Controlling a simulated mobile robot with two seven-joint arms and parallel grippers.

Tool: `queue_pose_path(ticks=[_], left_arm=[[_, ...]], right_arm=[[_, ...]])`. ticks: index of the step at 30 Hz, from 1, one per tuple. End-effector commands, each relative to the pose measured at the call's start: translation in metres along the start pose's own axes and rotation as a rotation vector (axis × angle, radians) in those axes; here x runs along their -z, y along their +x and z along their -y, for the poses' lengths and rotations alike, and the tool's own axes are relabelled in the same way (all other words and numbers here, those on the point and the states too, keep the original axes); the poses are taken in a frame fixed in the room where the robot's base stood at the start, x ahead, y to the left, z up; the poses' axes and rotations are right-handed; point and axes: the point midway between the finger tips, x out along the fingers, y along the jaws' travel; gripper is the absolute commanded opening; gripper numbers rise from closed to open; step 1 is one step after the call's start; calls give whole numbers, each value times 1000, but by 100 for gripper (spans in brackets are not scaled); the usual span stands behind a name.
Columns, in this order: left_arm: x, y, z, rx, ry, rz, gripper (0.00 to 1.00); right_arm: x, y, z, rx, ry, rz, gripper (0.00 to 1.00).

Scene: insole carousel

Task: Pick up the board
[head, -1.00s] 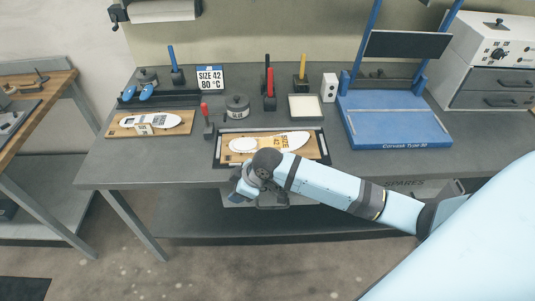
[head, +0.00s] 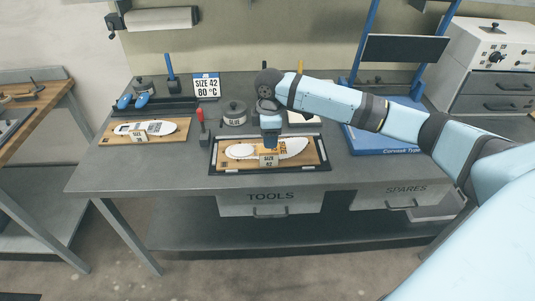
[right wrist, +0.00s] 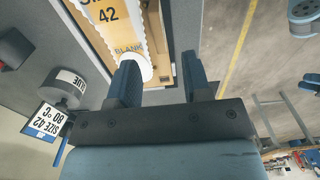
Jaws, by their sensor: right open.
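A wooden board (head: 228,165) with a white insole and a "SIZE 42" label lies in a dark-rimmed tray (head: 213,172) near the bench's front edge. A second wooden board (head: 110,138) with an insole and a label lies further left. My right gripper (head: 270,142) points down over the back of the framed board, partly hiding it. In the right wrist view, its two blue fingers (right wrist: 160,72) are apart with nothing held. The board's wooden edge (right wrist: 161,40) and printed insole blank (right wrist: 108,35) show beyond the fingers. My left gripper is out of view.
A glue pot (head: 235,115) and a red-handled tool (head: 201,122) stand left of my right gripper. A "SIZE 42 80 °C" sign (head: 206,85) stands behind. A blue press (head: 375,142) is at the right.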

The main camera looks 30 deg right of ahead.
Motion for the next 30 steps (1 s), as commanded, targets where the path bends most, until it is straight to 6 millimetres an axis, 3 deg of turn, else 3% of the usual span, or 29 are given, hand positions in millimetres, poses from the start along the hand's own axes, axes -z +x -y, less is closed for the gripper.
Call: queue_pose_path(ticks=[3, 10, 18, 28, 30], left_arm=[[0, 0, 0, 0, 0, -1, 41], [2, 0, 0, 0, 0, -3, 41], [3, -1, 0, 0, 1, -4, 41], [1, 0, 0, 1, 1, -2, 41], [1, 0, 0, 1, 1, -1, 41]], right_arm=[[0, 18, 0, 1, 0, 0, 45], [1, 35, 0, 1, 0, 0, 45], [2, 73, -3, -1, 0, 0, 45], [2, 80, -3, -2, 0, -1, 45], [2, 80, -3, -2, 0, -1, 29]])
